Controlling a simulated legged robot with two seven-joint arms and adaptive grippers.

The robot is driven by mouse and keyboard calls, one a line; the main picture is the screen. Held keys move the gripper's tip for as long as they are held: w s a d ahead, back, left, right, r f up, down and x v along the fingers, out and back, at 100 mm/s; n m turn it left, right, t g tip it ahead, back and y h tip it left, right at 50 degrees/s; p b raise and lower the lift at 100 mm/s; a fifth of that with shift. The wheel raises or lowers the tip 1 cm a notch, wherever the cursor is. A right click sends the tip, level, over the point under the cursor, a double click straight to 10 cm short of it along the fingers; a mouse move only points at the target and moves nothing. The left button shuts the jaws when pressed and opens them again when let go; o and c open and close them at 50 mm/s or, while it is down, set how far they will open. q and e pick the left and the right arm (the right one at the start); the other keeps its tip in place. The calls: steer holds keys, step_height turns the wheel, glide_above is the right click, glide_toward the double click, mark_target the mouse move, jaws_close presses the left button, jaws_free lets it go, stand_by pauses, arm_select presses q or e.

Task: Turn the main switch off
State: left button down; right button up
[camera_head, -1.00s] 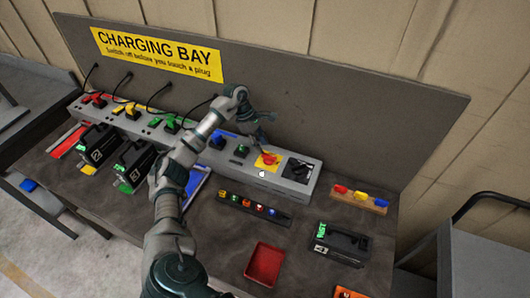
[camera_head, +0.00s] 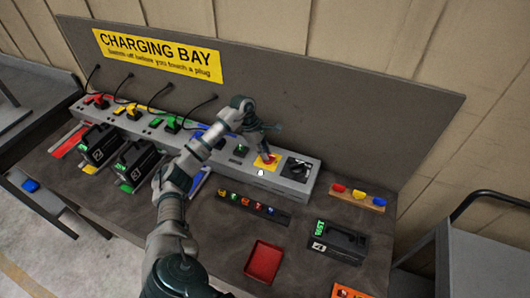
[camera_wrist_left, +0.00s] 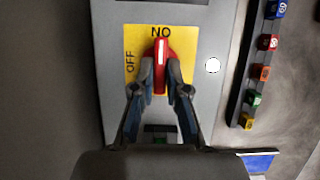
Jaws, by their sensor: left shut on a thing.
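The main switch is a red handle with a white stripe (camera_wrist_left: 161,65) on a yellow plate (camera_wrist_left: 133,84) marked ON and OFF. In the left wrist view the handle points up toward the ON lettering, and OFF is at the left. In the head view the yellow plate (camera_head: 262,166) sits on the grey charging strip, partly covered by my gripper. My left gripper (camera_wrist_left: 160,88) is shut on the red handle, one finger on each side; it also shows in the head view (camera_head: 268,152). My right gripper is not in view.
A white round lamp (camera_wrist_left: 212,65) sits beside the plate. A black knob panel (camera_head: 298,167) is to the right on the strip. A rack of coloured pieces (camera_head: 252,207), a red tray (camera_head: 263,262) and a battery (camera_head: 338,240) stand in front. A backboard rises behind.

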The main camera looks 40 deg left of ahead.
arm_select(q)
steer(key=shift+w+d, duration=0.1)
steer(key=shift+d, duration=0.2)
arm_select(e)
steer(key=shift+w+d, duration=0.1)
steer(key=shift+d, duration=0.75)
